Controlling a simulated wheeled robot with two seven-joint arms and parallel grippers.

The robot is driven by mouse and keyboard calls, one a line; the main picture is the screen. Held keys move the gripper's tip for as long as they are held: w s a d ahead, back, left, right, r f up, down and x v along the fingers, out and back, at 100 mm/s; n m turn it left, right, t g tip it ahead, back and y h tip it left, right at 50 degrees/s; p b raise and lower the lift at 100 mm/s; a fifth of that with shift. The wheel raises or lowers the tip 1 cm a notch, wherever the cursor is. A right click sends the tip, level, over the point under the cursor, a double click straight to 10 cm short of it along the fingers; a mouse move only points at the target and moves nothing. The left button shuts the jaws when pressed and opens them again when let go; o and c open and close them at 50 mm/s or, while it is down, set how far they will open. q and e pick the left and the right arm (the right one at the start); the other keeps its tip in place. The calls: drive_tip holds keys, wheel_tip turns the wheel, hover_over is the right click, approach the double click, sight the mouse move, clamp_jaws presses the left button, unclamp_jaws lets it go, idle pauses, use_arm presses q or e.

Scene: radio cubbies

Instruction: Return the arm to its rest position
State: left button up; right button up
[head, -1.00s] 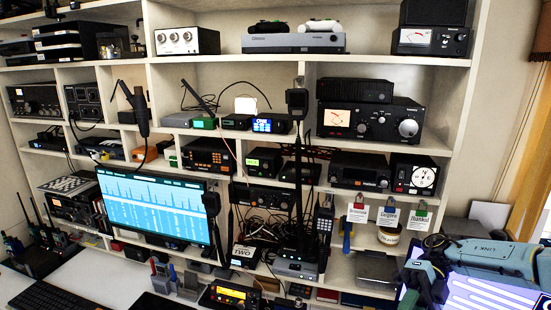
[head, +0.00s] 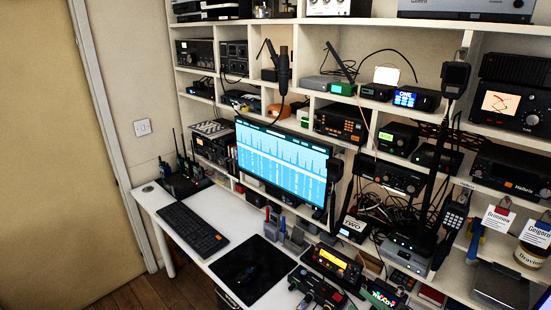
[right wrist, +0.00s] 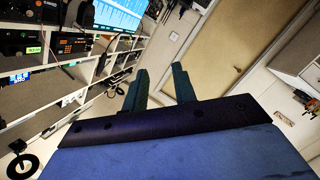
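My right gripper (right wrist: 160,80) shows in the right wrist view. Its two dark green fingers stand apart with nothing between them, so it is open and empty. Beyond the fingers are a pale wall and a door, and the radio shelves lie to the left; the fingers touch nothing that I can see. I cannot make out the right gripper in the head view. My left gripper is in neither view.
Shelves (head: 375,107) packed with radios fill the right of the head view. Below are a lit monitor (head: 280,162), a white desk (head: 190,238), a keyboard (head: 192,228) and a black mat (head: 252,270). A door (head: 60,150) and bare floor are at the left.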

drive_tip(key=s+d+f+m+g+h, duration=0.2)
drive_tip(key=s+f+m+g+h, duration=0.3)
drive_tip(key=s, duration=0.6)
drive_tip(key=s+d+f+m+g+h, duration=0.1)
drive_tip(key=s+m+g+h, duration=0.1)
drive_tip(key=s+m+g, duration=0.55)
drive_tip(key=s+f+b, duration=0.2)
drive_tip(key=f+b, duration=0.4)
drive_tip(key=f, duration=1.3)
drive_tip(key=s+f+b, duration=0.2)
drive_tip(key=f+b, duration=0.4)
drive_tip(key=f, duration=1.2)
drive_tip(key=s+d+f+b, duration=0.1)
drive_tip(key=s+f+b, duration=0.2)
drive_tip(key=s+f, duration=0.2)
drive_tip(key=s+d+f+b, duration=0.1)
drive_tip(key=s+f+b, duration=0.2)
drive_tip(key=s+f, duration=0.3)
drive_tip(key=s+d+f+b, duration=0.1)
drive_tip(key=s+f+b, duration=0.3)
drive_tip(key=f, duration=1)
drive_tip(key=shift+s+d+g+h, duration=0.3)
drive_tip(key=shift+s+g, duration=0.15)
drive_tip(key=shift+s, duration=0.2)
drive_tip(key=shift+n, duration=0.25)
